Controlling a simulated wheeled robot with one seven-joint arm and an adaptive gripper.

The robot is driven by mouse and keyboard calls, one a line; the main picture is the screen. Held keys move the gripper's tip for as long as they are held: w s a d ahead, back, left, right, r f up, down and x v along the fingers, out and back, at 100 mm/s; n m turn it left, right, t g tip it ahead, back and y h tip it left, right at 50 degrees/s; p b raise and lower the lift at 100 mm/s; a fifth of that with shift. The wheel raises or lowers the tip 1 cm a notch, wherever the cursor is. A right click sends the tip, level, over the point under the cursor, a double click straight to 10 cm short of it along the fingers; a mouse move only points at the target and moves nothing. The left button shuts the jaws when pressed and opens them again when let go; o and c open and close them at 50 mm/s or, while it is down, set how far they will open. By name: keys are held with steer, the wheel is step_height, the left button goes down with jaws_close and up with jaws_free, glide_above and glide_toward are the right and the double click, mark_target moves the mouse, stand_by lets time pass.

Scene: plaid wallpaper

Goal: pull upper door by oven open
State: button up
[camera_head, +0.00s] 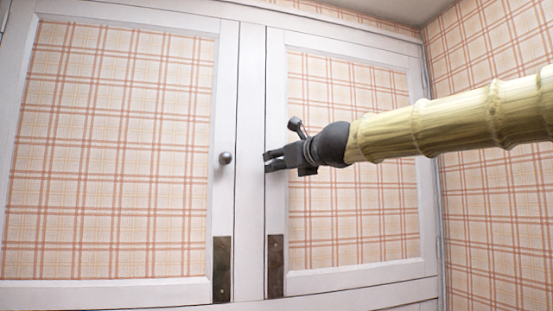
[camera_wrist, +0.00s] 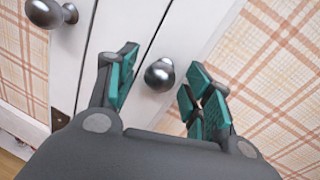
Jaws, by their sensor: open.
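Two white-framed doors with plaid panels stand side by side, both shut: the left door (camera_head: 120,150) and the right door (camera_head: 350,220). The left door has a round grey knob (camera_head: 225,158), which also shows at the upper left of the wrist view (camera_wrist: 45,12). My gripper (camera_head: 267,161) is at the right door's inner edge. In the wrist view, the right door's knob (camera_wrist: 159,75) sits between my open teal-padded fingers, with gaps seen on both sides. In the head view my gripper hides this knob. No oven is in view.
Dark metal plates are at the lower inner corners of the left door (camera_head: 222,270) and the right door (camera_head: 275,266). A plaid side wall (camera_head: 500,220) stands close on the right. Free room lies in front of the left door.

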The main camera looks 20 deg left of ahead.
steer(key=shift+w+a, duration=0.35)
steer(key=shift+a, duration=0.15)
steer(key=shift+d, duration=0.1)
jaws_close()
steer(key=shift+s, duration=0.1)
